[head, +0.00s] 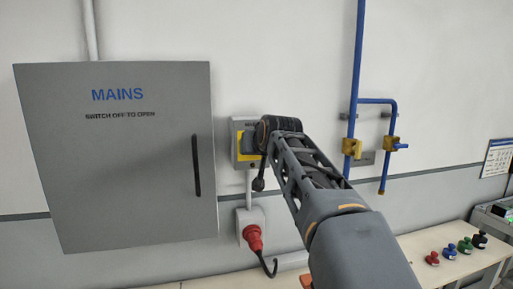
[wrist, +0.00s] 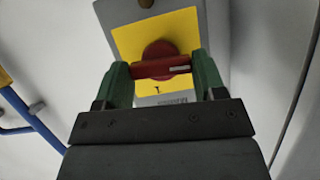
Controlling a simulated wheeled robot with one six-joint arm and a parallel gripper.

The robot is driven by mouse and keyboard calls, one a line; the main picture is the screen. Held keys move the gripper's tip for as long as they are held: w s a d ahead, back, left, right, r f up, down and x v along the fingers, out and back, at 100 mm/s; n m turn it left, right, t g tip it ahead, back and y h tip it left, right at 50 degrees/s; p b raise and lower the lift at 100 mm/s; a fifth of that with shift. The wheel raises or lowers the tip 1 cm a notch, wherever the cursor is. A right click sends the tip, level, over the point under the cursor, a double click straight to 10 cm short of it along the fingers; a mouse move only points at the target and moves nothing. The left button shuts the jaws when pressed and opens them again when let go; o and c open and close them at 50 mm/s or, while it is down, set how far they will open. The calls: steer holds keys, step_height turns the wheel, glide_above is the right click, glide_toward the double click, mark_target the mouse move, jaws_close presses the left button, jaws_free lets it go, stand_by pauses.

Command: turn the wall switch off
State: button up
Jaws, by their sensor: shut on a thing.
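The wall switch is a grey box with a yellow face (head: 240,153), just right of the grey MAINS cabinet (head: 120,170). In the wrist view its yellow plate (wrist: 127,41) carries a red rotary handle (wrist: 150,69) on a round red hub. My gripper (wrist: 161,68) has its two green fingers at the two ends of the red handle bar and is shut on it. The bar lies nearly level in the wrist view. In the head view my gripper (head: 262,135) covers the handle and much of the switch.
The cabinet door is shut, with a black upright handle (head: 196,165). Below the switch is a socket with a red plug (head: 253,238) and a dark cable. Blue pipes with yellow valves (head: 352,147) are right of my arm. A bench (head: 460,262) with coloured knobs stands lower right.

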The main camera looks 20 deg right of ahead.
steer(key=shift+n, duration=0.4)
stand_by(0.3)
steer(key=o, duration=0.9)
steer(key=v, duration=0.4)
steer(key=b+v, duration=0.1)
steer(key=v, duration=0.9)
steer(key=shift+w+a+b, duration=0.15)
steer(key=shift+a+b, duration=0.1)
steer(key=shift+b, duration=0.05)
step_height(320, 180, down, 22)
steer(key=a+g+y+p, duration=0.1)
steer(key=a+g, duration=0.1)
steer(key=g, duration=0.3)
steer(key=s+a+f+g, duration=0.1)
steer(key=s+a+f, duration=0.1)
steer(key=f, duration=0.3)
steer(key=s+a+f+n+g+y+p, duration=0.1)
steer(key=s+a+f+g, duration=0.1)
steer(key=s+f, duration=0.2)
steer(key=s+a+f+n+g, duration=0.1)
steer(key=s+a+f, duration=0.1)
steer(key=f, duration=0.4)
steer(key=shift+s+f+g+p, duration=0.2)
steer(key=shift+s+g+p, duration=0.2)
steer(key=shift+s, duration=0.2)
